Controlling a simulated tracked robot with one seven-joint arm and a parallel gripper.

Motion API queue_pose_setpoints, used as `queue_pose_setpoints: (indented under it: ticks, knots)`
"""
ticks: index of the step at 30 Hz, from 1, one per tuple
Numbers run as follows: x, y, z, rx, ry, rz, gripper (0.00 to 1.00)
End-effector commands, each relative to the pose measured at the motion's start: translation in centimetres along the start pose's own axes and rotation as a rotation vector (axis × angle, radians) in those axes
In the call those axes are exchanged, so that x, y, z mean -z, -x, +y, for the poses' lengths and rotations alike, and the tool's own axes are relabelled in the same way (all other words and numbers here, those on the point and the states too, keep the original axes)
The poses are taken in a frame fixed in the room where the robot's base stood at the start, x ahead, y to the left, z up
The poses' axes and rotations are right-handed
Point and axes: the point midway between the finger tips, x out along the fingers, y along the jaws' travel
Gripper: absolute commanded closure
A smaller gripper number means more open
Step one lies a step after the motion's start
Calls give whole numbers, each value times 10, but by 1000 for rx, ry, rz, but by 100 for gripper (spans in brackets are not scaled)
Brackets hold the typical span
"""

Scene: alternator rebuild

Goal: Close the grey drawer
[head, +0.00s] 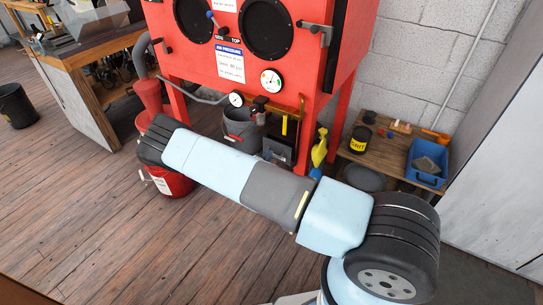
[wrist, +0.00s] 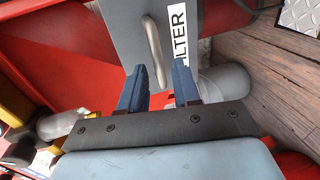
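In the wrist view, a grey panel (wrist: 122,22), which I take for the grey drawer's front, fills the top middle. It carries a white label (wrist: 178,32) ending in "LTER" and a light metal bar handle (wrist: 153,45). My gripper (wrist: 159,84) has its two dark blue fingers apart, one on each side of the handle's lower end. I cannot tell whether they touch it. How far the drawer stands out is not clear. In the head view, my arm reaches to the left, and neither the drawer nor my fingers can be made out.
A red cabinet (head: 288,80) on legs stands behind my arm. A red bucket (head: 171,183) is under my arm's far end, and a grey bucket (head: 241,128) stands beneath the cabinet. A low wooden bench (head: 392,152) is at right.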

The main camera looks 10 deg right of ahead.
Motion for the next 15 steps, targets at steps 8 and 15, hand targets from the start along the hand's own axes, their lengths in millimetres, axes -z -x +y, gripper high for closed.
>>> queue_pose_setpoints:
  ticks: [8, 15]
  knots:
    - [0, -29, 0, 0, 0, 0, 68]
    - [0, -34, 0, 0, 1, 0, 68]
